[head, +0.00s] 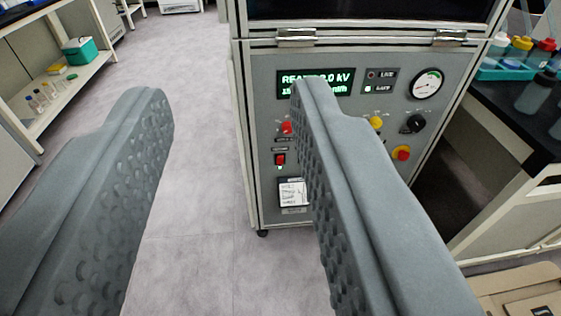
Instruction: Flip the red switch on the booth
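The booth (262,120) is a grey cabinet with a control panel, right of centre in the head view. The right finger covers the middle of the panel, and the switch shows just left of that finger. The fingers appear in front of the panel; I see no contact with the switch.
The panel also has a lit display (316,83), a gauge (427,84), a yellow knob (376,122), a black knob (414,123) and a red-and-yellow button (401,153). A bench with bottles (536,92) stands right. Shelves (60,92) stand left. The floor (200,190) between is clear.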

